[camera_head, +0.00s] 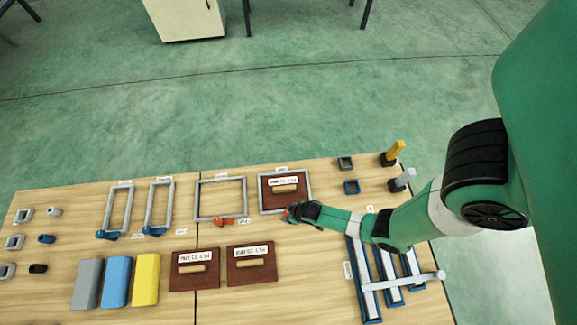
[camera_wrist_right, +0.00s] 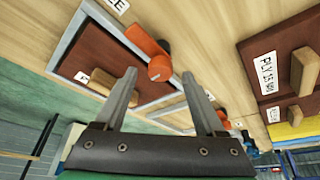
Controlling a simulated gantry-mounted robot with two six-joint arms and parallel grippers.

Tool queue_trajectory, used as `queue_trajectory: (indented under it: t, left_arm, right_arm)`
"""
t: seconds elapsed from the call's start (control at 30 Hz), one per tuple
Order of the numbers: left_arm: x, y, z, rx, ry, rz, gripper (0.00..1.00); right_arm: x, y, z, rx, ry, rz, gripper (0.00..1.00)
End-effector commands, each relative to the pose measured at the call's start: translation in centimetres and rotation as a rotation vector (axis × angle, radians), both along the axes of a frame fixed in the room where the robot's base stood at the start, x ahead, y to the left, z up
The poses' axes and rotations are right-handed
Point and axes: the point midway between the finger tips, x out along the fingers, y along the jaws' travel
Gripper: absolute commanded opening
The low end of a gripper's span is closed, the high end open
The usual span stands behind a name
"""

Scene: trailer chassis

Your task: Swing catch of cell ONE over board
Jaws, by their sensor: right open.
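A grey rectangular frame (camera_head: 309,188) with a dark red-brown board (camera_head: 270,196) inside stands at the table's back middle. The board has a white label and a wooden handle. In the right wrist view, the frame (camera_wrist_right: 67,45) and board (camera_wrist_right: 92,52) are close, with an orange catch (camera_wrist_right: 146,40) with a round knob at the frame's edge; I cannot tell whether it overlaps the board.
An empty grey frame (camera_head: 196,202) with an orange catch (camera_head: 226,222) stands to the left. Two more boards (camera_head: 195,270) (camera_head: 252,264) lie in front. Grey, blue and yellow blocks lie front left. Blue-edged rails (camera_head: 372,290) lie right, under my arm.

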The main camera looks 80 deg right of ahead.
Motion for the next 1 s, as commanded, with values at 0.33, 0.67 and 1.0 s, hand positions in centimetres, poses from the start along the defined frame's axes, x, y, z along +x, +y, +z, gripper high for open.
queue_trajectory:
  t: [0.33, 0.67, 1.0]
  left_arm:
    - [-0.01, 0.0, -0.97, 0.0, 0.0, 0.0, 0.72]
    - [-0.01, 0.0, -0.97, 0.0, 0.0, 0.0, 0.72]
    - [-0.01, 0.0, -0.96, 0.0, 0.0, 0.0, 0.72]
  right_arm:
    - [0.53, -0.28, -1.27, 0.0, -0.001, -0.001, 0.72]
    - [0.53, -0.27, -1.26, 0.0, -0.001, -0.001, 0.23]
    - [0.51, -0.28, -1.25, 0.0, -0.001, 0.002, 0.0]
